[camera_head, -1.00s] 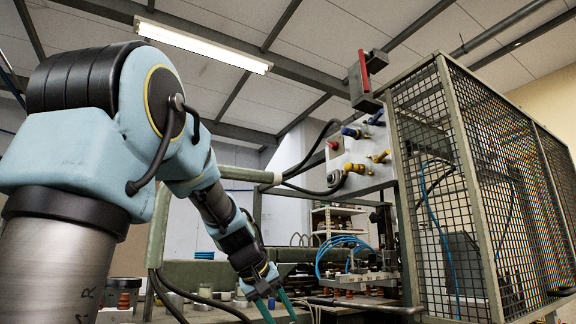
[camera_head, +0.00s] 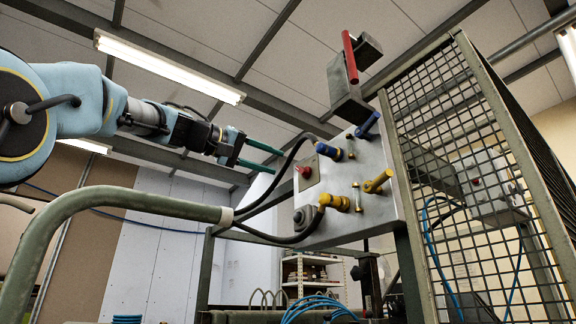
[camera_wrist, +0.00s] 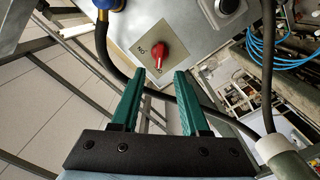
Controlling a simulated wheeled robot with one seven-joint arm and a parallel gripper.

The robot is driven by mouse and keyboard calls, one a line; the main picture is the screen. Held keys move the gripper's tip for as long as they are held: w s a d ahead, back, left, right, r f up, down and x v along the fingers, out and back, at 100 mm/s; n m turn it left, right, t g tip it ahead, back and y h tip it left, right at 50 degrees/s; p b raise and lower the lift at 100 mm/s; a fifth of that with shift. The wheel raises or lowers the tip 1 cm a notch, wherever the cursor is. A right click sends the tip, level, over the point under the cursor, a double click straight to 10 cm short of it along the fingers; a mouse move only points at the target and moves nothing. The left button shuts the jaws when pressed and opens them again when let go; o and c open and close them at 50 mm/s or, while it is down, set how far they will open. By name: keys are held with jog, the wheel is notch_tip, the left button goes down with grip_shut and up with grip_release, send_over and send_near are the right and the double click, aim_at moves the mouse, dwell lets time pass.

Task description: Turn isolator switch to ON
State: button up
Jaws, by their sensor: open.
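The isolator switch is a red knob (camera_head: 305,171) on a small plate at the left of the grey control panel (camera_head: 372,207). In the wrist view the red knob (camera_wrist: 158,52) sits on a beige plate with small markings that I cannot read with certainty. Its grip runs roughly up and down in that picture. My gripper (camera_head: 276,161) has green fingers and points right towards the panel. In the wrist view my gripper (camera_wrist: 160,73) is open and empty, with the knob beyond and between its fingertips, apparently untouched.
A blue connector (camera_head: 329,152) and a yellow connector (camera_head: 334,202) with black cables stick out near the switch. A red-handled lever (camera_head: 350,58) stands above the panel. A mesh guard (camera_head: 470,150) is at the right. A green rail (camera_head: 130,199) runs below my arm.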

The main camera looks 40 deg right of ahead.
aim_at(299, 170)
jog(key=d+p, duration=0.1)
jog(key=d, duration=0.1)
jog(key=d+p, duration=0.1)
jog(key=d, duration=0.1)
jog(key=d+p, duration=0.1)
jog(key=d, duration=0.1)
jog(key=shift+s+r, duration=0.2)
jog(key=shift+s, duration=0.05)
jog(key=shift+d+f, duration=0.2)
jog(key=shift+d, duration=0.35)
jog(key=shift+c, duration=0.3)
grip_shut()
